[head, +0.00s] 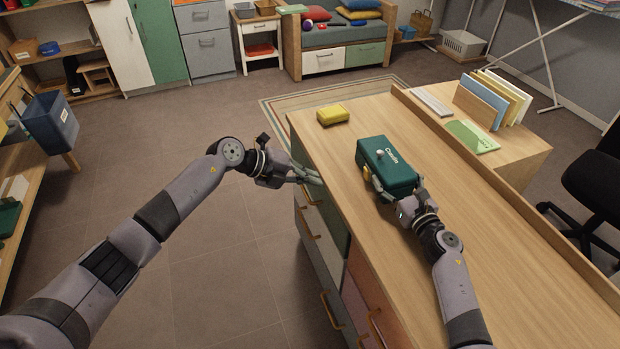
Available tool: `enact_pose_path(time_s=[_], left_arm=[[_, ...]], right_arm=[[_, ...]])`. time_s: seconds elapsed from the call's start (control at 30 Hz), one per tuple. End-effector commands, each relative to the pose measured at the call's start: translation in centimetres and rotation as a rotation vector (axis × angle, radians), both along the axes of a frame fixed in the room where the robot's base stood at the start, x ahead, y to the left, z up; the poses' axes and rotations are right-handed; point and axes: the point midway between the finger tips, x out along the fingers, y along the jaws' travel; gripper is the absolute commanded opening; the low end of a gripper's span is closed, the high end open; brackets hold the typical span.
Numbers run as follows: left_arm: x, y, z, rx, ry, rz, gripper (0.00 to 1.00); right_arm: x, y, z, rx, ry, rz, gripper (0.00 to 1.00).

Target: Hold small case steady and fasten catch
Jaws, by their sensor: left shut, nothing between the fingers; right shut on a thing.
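Whether the catch is fastened is too small to tell.
A yellow box (333,115) lies at the far left of the desk (470,230). Behind a low ledge stand upright folders (490,98), a keyboard (431,101) and a green booklet (472,136). A black chair (592,185) is at the right. The desk's near right is clear.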

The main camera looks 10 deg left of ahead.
Motion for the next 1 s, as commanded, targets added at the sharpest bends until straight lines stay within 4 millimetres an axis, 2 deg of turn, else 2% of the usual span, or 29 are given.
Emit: enact_pose_path(time_s=[0.17,0.2,0.5,0.87,1.0], left_arm=[[0.01,-0.02,-0.03,0.000,0.000,0.000,0.00],[0.01,-0.02,-0.03,0.000,0.000,0.000,0.00],[0.02,-0.02,-0.02,0.000,0.000,0.000,0.00],[0.02,-0.02,-0.02,0.000,0.000,0.000,0.00],[0.02,-0.03,-0.02,0.000,0.000,0.000,0.00]], right_arm=[[0.02,-0.06,0.02,0.000,0.000,-0.001,0.34],[0.02,-0.06,0.02,0.000,0.000,-0.001,0.76],[0.02,-0.06,0.01,0.000,0.000,-0.001,0.96],[-0.07,-0.12,-0.02,-0.001,0.000,-0.001,0.96],[-0.95,-0.67,-0.15,-0.003,0.001,-0.002,0.96]])
